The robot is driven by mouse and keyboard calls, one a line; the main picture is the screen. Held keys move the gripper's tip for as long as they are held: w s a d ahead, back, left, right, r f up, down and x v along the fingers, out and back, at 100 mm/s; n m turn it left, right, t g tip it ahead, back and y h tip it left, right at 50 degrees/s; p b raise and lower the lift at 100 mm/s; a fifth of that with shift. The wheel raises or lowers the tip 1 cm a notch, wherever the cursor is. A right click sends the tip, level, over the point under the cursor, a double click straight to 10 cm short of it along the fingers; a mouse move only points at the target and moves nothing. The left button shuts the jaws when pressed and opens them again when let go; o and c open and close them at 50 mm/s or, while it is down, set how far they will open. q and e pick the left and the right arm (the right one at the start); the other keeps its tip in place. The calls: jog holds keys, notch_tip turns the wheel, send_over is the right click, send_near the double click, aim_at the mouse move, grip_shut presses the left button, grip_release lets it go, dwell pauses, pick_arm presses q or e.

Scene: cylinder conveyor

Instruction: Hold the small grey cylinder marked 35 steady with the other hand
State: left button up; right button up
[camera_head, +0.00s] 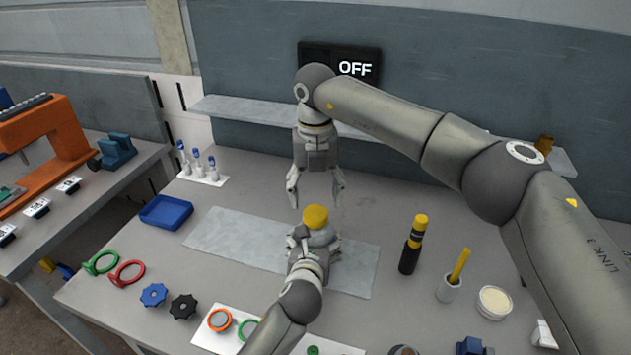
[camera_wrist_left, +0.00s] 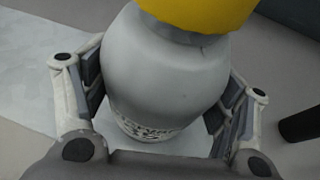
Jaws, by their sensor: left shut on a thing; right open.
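The small grey cylinder (camera_head: 322,236) with a yellow top (camera_head: 316,217) stands upright on the pale mat. In the left wrist view its rounded grey body (camera_wrist_left: 165,75) fills the middle, with dark print low on its side that is too unclear to read. My left gripper (camera_head: 314,244) is shut on the cylinder, one finger on each side of its body. My right gripper (camera_head: 315,195) is open and empty, pointing down, just above and behind the yellow top. It is apart from the cylinder.
The pale mat (camera_head: 225,235) lies mid-table. A black bottle with a yellow top (camera_head: 410,255) and a white cup (camera_head: 448,290) stand to the right. A blue tray (camera_head: 166,212) and a rack of tubes (camera_head: 203,177) are at the left. A wall display (camera_head: 355,68) reads OFF.

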aim_at(316, 212)
jog(key=shift+f, duration=2.6)
jog(key=c, duration=1.1)
jog(key=n, duration=0.6)
jog(key=shift+r, duration=0.15)
jog(key=shift+r, duration=1)
